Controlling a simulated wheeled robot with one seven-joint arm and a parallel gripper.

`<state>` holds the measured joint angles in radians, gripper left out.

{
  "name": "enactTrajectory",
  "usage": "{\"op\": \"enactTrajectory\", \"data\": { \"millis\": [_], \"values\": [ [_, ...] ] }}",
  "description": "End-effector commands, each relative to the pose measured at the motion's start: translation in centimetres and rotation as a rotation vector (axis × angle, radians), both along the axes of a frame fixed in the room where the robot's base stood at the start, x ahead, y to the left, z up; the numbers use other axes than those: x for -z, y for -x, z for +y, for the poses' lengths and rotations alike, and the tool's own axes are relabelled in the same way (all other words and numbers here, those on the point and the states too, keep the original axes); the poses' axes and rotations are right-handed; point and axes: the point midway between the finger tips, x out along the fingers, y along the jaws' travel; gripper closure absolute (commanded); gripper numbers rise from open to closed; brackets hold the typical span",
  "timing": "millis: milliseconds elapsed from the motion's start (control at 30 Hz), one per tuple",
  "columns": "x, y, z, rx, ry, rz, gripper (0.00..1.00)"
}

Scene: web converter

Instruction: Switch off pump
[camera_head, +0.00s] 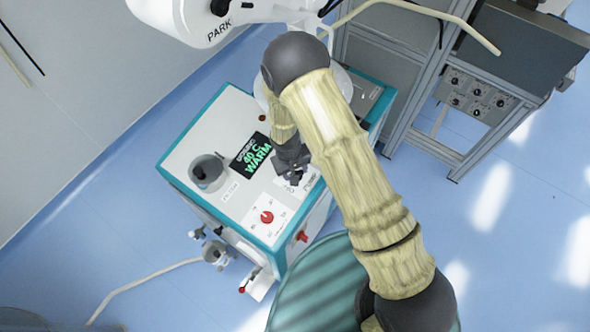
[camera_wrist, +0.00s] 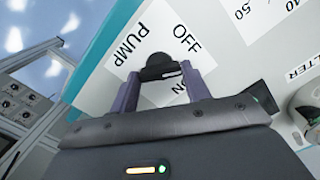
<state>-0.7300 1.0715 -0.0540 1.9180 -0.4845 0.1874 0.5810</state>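The pump switch (camera_wrist: 160,67) is a black knob on a white label marked PUMP, OFF and ON in the wrist view. OFF (camera_wrist: 187,38) is printed at its upper right, and ON is partly hidden behind a finger. My gripper (camera_wrist: 161,75) has its two fingers apart, one on each side of the knob. I cannot tell whether they touch it. In the head view my gripper (camera_head: 293,178) is low over the panel of the white and teal machine (camera_head: 215,125), and it hides the knob there.
A red knob (camera_head: 267,217) sits nearby on the same panel, with a display (camera_head: 252,154) reading 40 C WARM and a grey cylinder (camera_head: 207,172). A metal frame with a control box (camera_head: 477,97) stands to the right. The blue floor at right is clear.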

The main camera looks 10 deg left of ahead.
Motion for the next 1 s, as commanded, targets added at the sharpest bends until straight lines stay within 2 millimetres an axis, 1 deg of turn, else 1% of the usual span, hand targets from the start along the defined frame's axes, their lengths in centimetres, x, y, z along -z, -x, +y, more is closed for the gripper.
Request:
{"op": "enactTrajectory", "data": {
  "millis": [33, 67, 267, 467, 667, 1000],
  "values": [
    [-0.02, -0.02, -0.03, 0.0, 0.001, -0.001, 0.7],
    [-0.03, -0.01, -0.04, 0.0, 0.001, -0.001, 0.76],
    [0.01, -0.03, -0.01, -0.006, 0.002, 0.0, 0.76],
    [0.12, -0.05, -0.04, -0.051, 0.009, 0.002, 0.76],
    [0.28, 0.0, -0.01, -0.154, 0.023, 0.009, 0.76],
    [0.28, 0.09, 0.05, -0.397, 0.06, 0.024, 0.76]
  ]
}}
